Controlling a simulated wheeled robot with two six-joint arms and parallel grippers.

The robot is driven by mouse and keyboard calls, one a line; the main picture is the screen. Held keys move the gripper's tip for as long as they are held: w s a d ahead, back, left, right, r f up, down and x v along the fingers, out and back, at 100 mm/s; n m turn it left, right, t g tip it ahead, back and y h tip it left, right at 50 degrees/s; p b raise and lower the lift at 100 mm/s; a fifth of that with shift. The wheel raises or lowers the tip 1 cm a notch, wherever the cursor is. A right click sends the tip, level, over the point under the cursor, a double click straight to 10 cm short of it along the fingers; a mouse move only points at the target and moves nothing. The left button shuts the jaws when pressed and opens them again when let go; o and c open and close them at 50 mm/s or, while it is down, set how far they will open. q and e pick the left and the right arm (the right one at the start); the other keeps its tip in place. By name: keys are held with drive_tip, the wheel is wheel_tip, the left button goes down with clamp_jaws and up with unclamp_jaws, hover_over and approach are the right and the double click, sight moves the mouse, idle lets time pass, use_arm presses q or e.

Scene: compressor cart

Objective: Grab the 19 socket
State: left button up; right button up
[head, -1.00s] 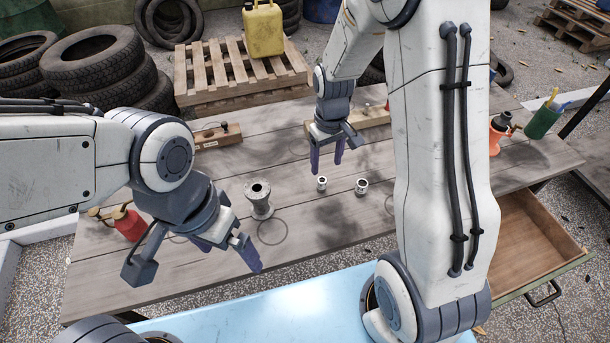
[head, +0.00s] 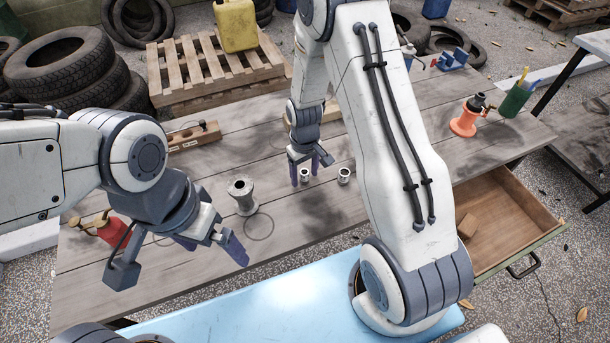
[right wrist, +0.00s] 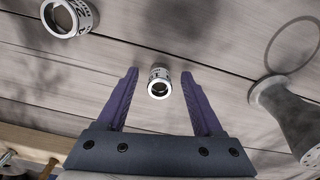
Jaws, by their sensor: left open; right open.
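Two small metal sockets stand on the wooden table. The left socket (head: 305,174) is at my right gripper (head: 303,171), whose fingers point down around it. In the right wrist view this socket (right wrist: 159,83) is between the tips of the open right gripper (right wrist: 160,76), with gaps on both sides. The other socket (head: 344,175) stands to its right; in the right wrist view it (right wrist: 69,18) is at the top left, with dark markings on its band. I cannot read which one is 19. My left gripper (head: 212,248) is open and empty over the table's front left.
A grey flanged spool (head: 242,196) stands left of the sockets. A drawer (head: 500,222) is open at the front right.

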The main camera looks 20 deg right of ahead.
clamp_jaws()
drive_tip(key=shift+r, duration=0.1)
